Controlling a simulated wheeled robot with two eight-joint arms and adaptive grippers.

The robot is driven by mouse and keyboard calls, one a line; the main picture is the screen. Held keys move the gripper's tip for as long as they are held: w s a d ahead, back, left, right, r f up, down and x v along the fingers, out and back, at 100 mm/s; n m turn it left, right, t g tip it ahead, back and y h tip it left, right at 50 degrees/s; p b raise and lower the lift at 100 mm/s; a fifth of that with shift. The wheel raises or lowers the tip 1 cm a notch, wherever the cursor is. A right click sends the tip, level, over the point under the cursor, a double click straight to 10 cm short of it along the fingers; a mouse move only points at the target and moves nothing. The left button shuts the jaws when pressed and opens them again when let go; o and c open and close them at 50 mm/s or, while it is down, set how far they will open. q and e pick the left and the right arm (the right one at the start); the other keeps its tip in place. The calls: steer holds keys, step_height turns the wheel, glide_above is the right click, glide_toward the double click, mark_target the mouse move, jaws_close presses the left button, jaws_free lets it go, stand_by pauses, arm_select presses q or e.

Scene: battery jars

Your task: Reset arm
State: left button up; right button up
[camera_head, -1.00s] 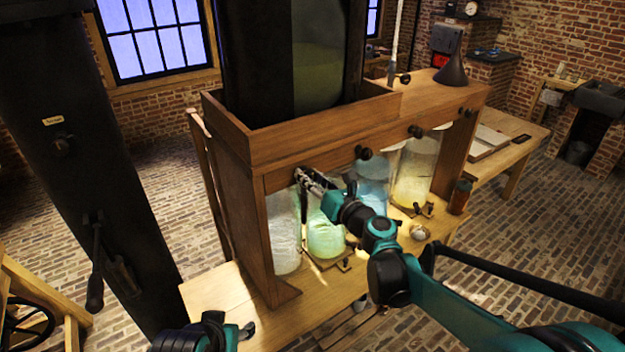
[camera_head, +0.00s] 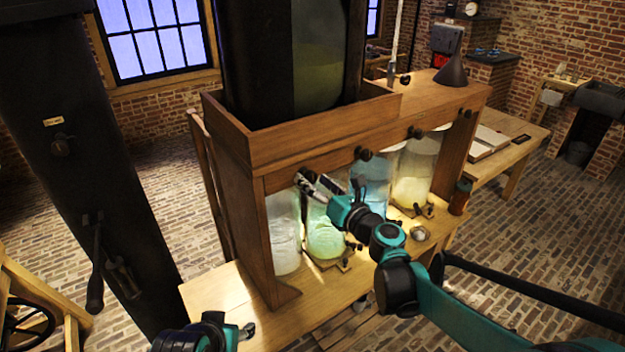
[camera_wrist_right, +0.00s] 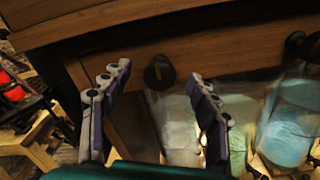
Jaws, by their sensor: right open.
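My right gripper (camera_head: 308,184) is at the front of the wooden stand (camera_head: 330,145), by the crossbeam above the green-lit jar (camera_head: 325,238). In the right wrist view its two fingers (camera_wrist_right: 158,84) are spread apart with nothing held between them. A dark round knob (camera_wrist_right: 159,72) on the beam shows in the gap between the fingers; I cannot tell how far it is from them.
A pale jar (camera_head: 284,235), a blue jar (camera_head: 371,180) and a yellowish jar (camera_head: 413,178) stand under the beam. Small brass fittings and a round dish (camera_head: 419,233) lie on the bench in front. A dark funnel (camera_head: 451,72) stands on top.

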steer(key=shift+v, duration=1.45)
steer(key=shift+s+f+n, duration=0.15)
steer(key=shift+s+n, duration=0.1)
steer(key=shift+n, duration=0.15)
steer(key=s+d+f+n+g+h+b, duration=0.25)
steer(key=s+f+n, duration=0.35)
steer(key=s+n, duration=0.3)
steer(key=s+d+f+n+g+h+b, duration=0.1)
steer(key=s+d+f+n+g+h, duration=0.15)
steer(key=s+f+n, duration=0.6)
steer(key=s+d+f+n+g+h+b, duration=0.1)
steer(key=s+d+f+n+h, duration=0.1)
steer(key=d+n, duration=0.4)
steer(key=s+d+f+n+g+h+b, duration=0.1)
steer(key=s+d+f+n+h, duration=0.2)
steer(key=s+d+n, duration=0.3)
steer(key=s+f+n, duration=0.1)
steer(key=n, duration=0.2)
steer(key=shift+s+f+g+h, duration=0.25)
steer(key=shift+f+g+h, duration=0.05)
steer(key=shift+f, duration=0.05)
